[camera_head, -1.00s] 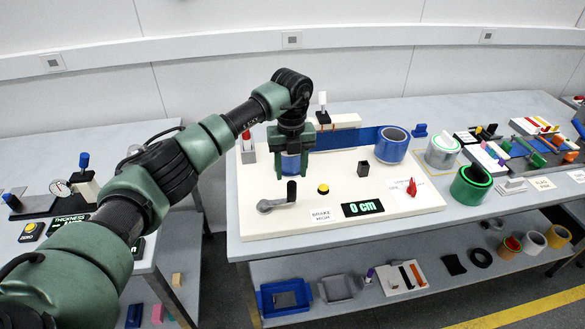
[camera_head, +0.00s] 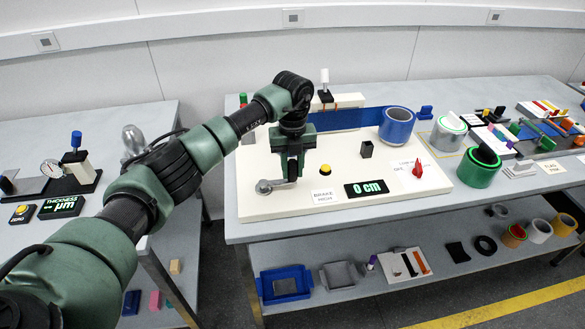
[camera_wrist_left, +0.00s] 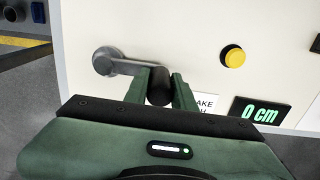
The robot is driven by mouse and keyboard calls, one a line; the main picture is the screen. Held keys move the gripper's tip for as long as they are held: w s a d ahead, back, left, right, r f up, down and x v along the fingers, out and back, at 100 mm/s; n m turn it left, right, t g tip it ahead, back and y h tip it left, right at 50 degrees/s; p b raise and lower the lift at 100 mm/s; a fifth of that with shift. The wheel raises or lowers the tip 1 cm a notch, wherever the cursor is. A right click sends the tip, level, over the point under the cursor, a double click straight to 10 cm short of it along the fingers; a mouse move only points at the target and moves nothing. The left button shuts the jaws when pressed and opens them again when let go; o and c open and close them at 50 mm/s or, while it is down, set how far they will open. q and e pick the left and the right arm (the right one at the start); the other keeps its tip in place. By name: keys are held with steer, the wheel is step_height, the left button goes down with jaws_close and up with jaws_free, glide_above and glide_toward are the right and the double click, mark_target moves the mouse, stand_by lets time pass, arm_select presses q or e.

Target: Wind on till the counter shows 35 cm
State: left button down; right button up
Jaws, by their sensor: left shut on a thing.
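A cream winding board (camera_head: 300,198) lies on the right-hand bench. My left gripper (camera_head: 291,178) is shut on the dark upright knob of the grey crank (camera_head: 266,187); in the left wrist view the knob (camera_wrist_left: 159,88) sits between the fingers and the crank arm (camera_wrist_left: 122,65) reaches left to its hub. The counter (camera_head: 367,188) reads 0 cm. A label beside it (camera_head: 325,197) reads BRAKE HIGH. A yellow button (camera_head: 327,170) and a red knob (camera_head: 418,168) are on the board. A blue strip (camera_head: 345,119) leads to a blue roll (camera_head: 397,125). My right gripper is not in view.
A small black block (camera_head: 366,149) stands on the board. A green roll (camera_head: 479,167) and a silver roll (camera_head: 448,133) stand right of it. A thickness gauge (camera_head: 75,165) is on the left bench. Bins (camera_head: 284,284) sit on the lower shelf.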

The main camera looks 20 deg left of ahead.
arm_select(q)
steer(key=shift+r, duration=0.25)
steer(key=shift+s+d+r+p, duration=0.1)
steer(key=shift+s+p, duration=0.05)
steer(key=shift+p, duration=0.35)
steer(key=shift+s+d+p, duration=0.3)
steer(key=shift+s+p, duration=0.4)
steer(key=shift+s, duration=0.1)
steer(key=shift+s+d, duration=0.1)
steer(key=shift+s, duration=0.4)
steer(key=shift+d, duration=0.1)
steer(key=shift+p, duration=0.3)
